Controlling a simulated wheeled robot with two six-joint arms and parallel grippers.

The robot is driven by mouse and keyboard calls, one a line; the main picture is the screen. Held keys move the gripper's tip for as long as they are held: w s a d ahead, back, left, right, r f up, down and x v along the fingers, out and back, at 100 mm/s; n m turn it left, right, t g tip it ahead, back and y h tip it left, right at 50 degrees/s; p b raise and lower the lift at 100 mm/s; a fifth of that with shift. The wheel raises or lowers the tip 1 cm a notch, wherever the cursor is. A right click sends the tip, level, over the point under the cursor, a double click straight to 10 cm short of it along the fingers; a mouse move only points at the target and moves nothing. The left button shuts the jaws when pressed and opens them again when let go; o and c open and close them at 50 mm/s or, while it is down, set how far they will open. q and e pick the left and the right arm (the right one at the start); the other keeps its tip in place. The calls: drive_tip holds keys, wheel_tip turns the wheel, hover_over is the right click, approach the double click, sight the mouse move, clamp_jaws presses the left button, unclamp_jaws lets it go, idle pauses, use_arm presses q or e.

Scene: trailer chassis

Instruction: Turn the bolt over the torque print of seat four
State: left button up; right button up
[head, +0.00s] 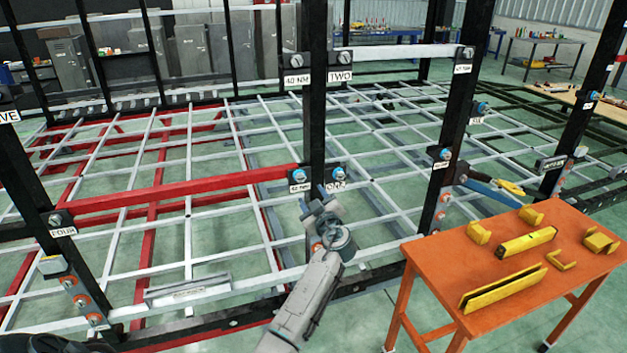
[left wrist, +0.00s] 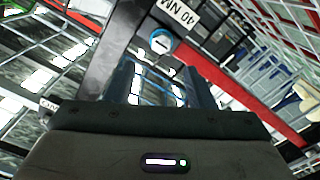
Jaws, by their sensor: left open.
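The FOUR plate (head: 63,233) sits under a grey bolt (head: 55,219) on the left post. A red beam (head: 180,190) runs from there to the middle post (head: 316,120). At its right end a blue-collared bolt (head: 298,176) sits above a small NM print (head: 300,187). In the left wrist view a blue-collared bolt (left wrist: 160,41) is beside a 40 NM print (left wrist: 178,12), beyond the fingertips. My left gripper (head: 318,205) is open and empty, just below and right of that bolt, apart from it. My right gripper is out of view.
Another blue-collared bolt (head: 338,174) with a ONE plate (head: 337,186) is close on the right. Higher up are a 40 NM print (head: 297,78) and a TWO plate (head: 340,76). An orange table (head: 430,262) with yellow parts stands at right. A lower rail (head: 215,325) crosses in front.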

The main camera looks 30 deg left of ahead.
sight(301, 179)
use_arm(q)
drive_tip(key=p+x, duration=0.4)
drive_tip(key=x, duration=0.5)
drive_tip(key=shift+w+a+f, duration=0.15)
drive_tip(key=shift+w+a, duration=0.15)
drive_tip(key=shift+a, duration=0.15)
drive_tip(key=c, duration=1)
